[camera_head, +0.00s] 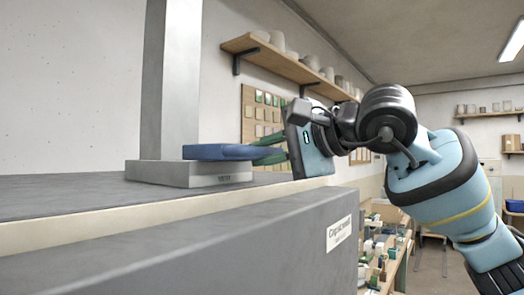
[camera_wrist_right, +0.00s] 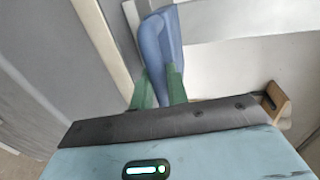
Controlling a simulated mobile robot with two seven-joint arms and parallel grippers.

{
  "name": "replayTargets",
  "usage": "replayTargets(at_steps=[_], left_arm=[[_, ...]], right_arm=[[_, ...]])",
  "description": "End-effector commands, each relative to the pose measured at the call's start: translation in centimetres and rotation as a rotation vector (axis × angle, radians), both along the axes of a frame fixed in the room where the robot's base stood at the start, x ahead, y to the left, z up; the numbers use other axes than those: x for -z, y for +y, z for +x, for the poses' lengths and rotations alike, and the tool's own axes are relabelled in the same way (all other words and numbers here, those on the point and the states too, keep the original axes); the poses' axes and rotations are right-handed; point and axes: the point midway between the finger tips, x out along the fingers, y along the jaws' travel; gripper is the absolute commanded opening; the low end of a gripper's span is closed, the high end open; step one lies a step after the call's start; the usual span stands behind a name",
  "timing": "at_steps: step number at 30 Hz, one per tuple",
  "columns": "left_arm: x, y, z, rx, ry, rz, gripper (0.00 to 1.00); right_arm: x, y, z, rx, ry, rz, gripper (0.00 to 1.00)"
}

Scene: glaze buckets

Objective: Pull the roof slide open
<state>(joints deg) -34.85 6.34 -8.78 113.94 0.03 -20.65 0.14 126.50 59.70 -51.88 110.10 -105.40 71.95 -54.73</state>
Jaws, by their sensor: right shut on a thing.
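A flat blue handle (camera_head: 213,152) sticks out to the right over a grey block (camera_head: 188,174) at the foot of a grey post. I take this handle to be part of the roof slide; the slide's own plate cannot be told apart. My right gripper (camera_head: 262,152) reaches in from the right, its green fingers shut on the handle's right end. In the right wrist view the blue handle (camera_wrist_right: 165,45) rises between the two green fingers (camera_wrist_right: 160,92). My left gripper is not in view.
The tall grey post (camera_head: 172,80) rises from the dark grey top (camera_head: 70,190). A grey front panel (camera_head: 230,245) bears a white label (camera_head: 339,235). Wall shelves (camera_head: 290,68) with pots are behind. A cluttered bench (camera_head: 385,250) stands below, right of the panel.

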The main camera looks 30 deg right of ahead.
Motion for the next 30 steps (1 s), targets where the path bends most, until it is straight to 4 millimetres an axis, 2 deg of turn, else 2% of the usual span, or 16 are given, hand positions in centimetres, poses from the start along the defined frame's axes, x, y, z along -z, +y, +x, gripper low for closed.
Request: replayTargets(at_steps=[1,2,6,17,30], left_arm=[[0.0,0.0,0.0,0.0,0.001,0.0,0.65],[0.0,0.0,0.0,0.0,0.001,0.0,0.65],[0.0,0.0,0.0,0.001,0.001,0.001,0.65],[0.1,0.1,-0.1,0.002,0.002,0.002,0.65],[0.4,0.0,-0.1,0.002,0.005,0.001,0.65]], right_arm=[[0.0,0.0,0.0,0.0,0.0,0.0,0.0],[0.0,0.0,0.0,0.0,0.0,0.0,0.2],[0.0,0.0,0.0,0.0,0.0,0.0,0.35],[-0.1,-0.2,-0.6,0.001,-0.001,0.0,0.35],[-1.5,-2.2,-6.3,0.001,-0.002,0.0,0.35]])
